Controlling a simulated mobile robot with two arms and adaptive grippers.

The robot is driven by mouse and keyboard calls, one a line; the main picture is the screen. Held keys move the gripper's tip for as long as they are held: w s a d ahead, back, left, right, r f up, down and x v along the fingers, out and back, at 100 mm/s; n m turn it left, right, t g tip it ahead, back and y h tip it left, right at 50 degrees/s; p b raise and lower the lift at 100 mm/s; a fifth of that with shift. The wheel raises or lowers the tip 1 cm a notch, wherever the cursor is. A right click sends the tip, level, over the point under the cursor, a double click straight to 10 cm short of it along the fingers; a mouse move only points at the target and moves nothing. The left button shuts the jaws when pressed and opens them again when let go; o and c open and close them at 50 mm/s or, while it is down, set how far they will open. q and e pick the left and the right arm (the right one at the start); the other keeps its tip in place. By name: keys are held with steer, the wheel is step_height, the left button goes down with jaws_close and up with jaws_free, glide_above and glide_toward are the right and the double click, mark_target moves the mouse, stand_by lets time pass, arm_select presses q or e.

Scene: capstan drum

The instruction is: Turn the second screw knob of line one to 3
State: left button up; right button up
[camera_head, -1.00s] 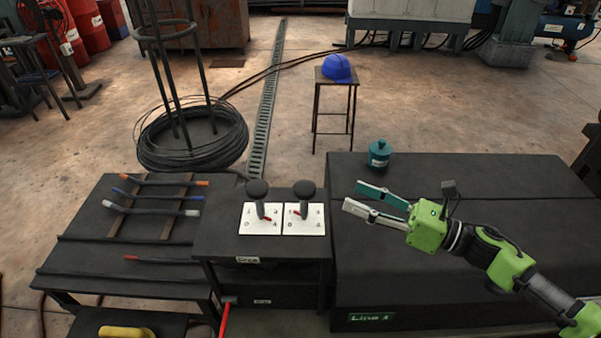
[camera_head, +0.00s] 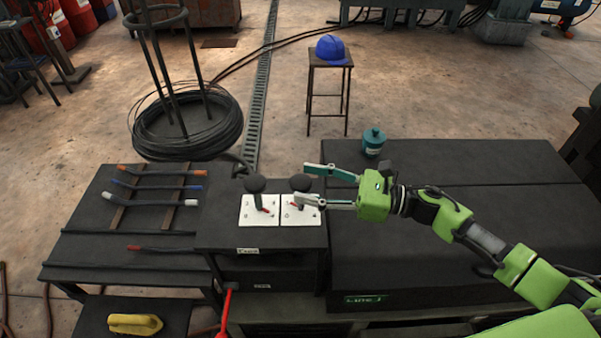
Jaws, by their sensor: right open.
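Two screw knobs stand on white numbered plates on a dark box. The left knob (camera_head: 256,184) is on the left plate (camera_head: 249,215). The second, right knob (camera_head: 299,182) is on the right plate (camera_head: 290,217); its lower stem and pointer are partly covered by a finger. My right gripper (camera_head: 301,184) is open, with its two fingers pointing left. One finger is at the right knob's cap and the other lies over the right plate near its stem. I cannot tell whether they touch the knob. My left gripper is not in view.
A dark cabinet labelled "Line 1" (camera_head: 450,240) fills the right, with a teal jar (camera_head: 373,141) on it. A dark table (camera_head: 90,230) with coloured rods stands at left. A blue cap (camera_head: 330,48) rests on a stool. A yellow object (camera_head: 135,324) lies at lower left.

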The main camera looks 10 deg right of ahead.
steer(key=shift+p+x, duration=0.3)
steer(key=shift+x, duration=0.95)
steer(key=c, duration=1.1)
